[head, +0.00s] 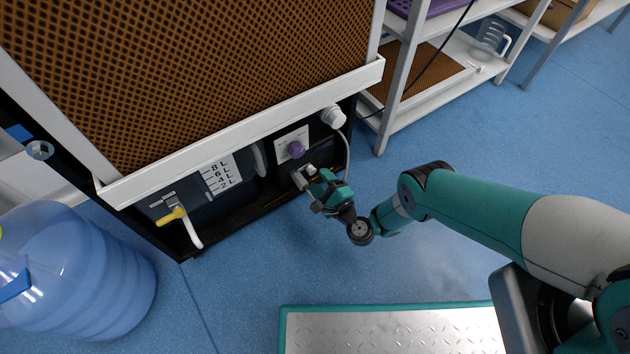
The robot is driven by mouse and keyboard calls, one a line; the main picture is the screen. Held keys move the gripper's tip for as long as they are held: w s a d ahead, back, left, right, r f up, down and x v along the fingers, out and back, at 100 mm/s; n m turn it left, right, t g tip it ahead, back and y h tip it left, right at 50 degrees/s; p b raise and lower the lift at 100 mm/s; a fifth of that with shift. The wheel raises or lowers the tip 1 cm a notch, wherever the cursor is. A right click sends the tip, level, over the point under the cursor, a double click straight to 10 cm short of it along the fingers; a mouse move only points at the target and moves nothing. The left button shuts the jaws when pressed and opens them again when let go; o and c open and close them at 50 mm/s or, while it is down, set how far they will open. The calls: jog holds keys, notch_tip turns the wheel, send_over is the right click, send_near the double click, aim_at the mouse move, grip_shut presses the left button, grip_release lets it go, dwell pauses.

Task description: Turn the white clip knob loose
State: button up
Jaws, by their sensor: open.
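A white round knob-like part (333,118) sits at the right end of the black-framed unit, just under its white ledge. A thin pale hose or cable runs down from beside it. It is the only white knob shape I can make out; any clip detail is too small to tell. My gripper (302,178) is open, low in front of the unit, below and left of the white knob and apart from it. It is just below a purple knob (296,149) on a white plate. Nothing shows between the jaws, though they are small in this view.
A brown honeycomb panel (190,70) stands above the white ledge (250,125). A tank with a litre scale (222,174) and a yellow-handled tap (172,216) are left. A blue water bottle (75,275) stands lower left. A shelf rack (396,90) is right; blue floor between is clear.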

aim_at(313, 172)
jog(key=shift+b+x, duration=0.7)
jog(key=shift+x, duration=0.45)
jog(key=shift+w+a, duration=0.25)
jog(key=shift+w, duration=0.1)
jog(key=c, duration=0.9)
jog(key=shift+n, duration=0.3)
jog(key=n+p, duration=0.2)
jog(key=n, duration=0.2)
jog(key=shift+r, duration=0.15)
jog(key=shift+n+p, duration=0.9)
jog(key=shift+n, duration=1.4)
